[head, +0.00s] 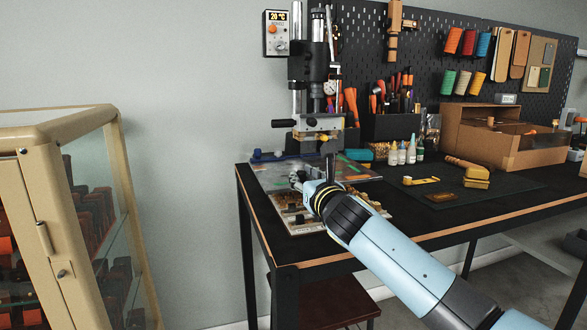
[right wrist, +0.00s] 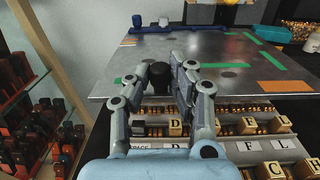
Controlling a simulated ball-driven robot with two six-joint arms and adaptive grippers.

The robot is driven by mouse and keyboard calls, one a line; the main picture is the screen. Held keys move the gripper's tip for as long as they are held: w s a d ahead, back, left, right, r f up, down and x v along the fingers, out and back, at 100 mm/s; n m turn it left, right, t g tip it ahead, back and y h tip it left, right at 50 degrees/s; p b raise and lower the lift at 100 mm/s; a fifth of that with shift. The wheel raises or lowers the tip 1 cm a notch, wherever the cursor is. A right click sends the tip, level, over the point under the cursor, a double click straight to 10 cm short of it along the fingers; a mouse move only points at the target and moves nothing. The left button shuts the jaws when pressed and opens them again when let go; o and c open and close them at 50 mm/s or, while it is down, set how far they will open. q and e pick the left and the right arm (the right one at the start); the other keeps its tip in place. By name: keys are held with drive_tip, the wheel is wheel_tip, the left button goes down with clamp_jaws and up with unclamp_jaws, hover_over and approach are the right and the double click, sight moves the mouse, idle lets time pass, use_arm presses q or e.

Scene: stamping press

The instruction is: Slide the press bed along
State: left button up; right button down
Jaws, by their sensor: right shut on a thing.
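The stamping press (head: 308,70) stands at the left end of the black workbench. Its bed is a flat grey plate (head: 272,176) with green and orange marks, lying under the press head; the bed also fills the upper part of the right wrist view (right wrist: 215,52). A black knob (right wrist: 161,76) is at the bed's near edge. My right gripper (head: 298,181) is at this near edge, and its fingers (right wrist: 165,78) are shut on the knob, one on each side. In the head view my arm hides part of the bed and the knob. My left gripper is not in view.
A tray of letter stamps (right wrist: 235,146) lies below the bed's near edge, under my right gripper. A glass-fronted cabinet (head: 62,118) stands at the left. Small bottles (head: 402,154), tools and a wooden box (head: 470,125) are further right on the bench (head: 400,228).

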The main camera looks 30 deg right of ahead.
drive_tip(key=shift+x, duration=2.4)
drive_tip(key=shift+b+x, duration=0.4)
drive_tip(key=shift+x, duration=0.9)
drive_tip(key=c, duration=1.1)
unclamp_jaws()
drive_tip(key=shift+f, duration=0.1)
